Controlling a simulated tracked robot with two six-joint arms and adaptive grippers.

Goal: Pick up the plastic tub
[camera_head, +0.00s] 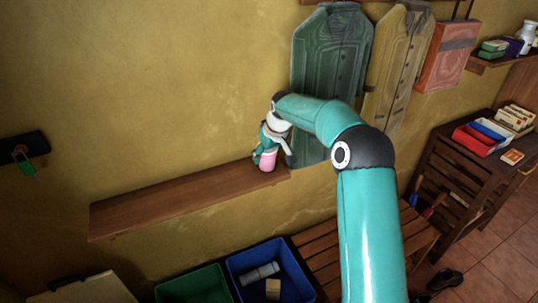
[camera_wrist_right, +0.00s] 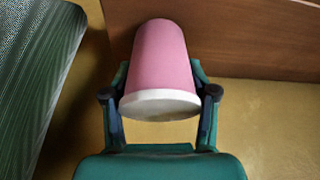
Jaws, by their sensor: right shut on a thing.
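The plastic tub (camera_head: 267,161) is pink with a white rim or lid. It is at the right end of the wooden wall shelf (camera_head: 170,203). In the right wrist view the tub (camera_wrist_right: 162,62) sits between the two fingers, its white end toward the camera. My right gripper (camera_head: 271,152) is shut on the tub, with a finger on each side (camera_wrist_right: 162,92). I cannot tell whether the tub still touches the shelf. My left gripper is not in view.
A green jacket (camera_head: 325,65) and a tan jacket (camera_head: 398,60) hang on the wall beside the shelf. Below are a slatted bench (camera_head: 318,258), a blue crate (camera_head: 240,262) with things in it and a green crate (camera_head: 190,290). The rest of the shelf is bare.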

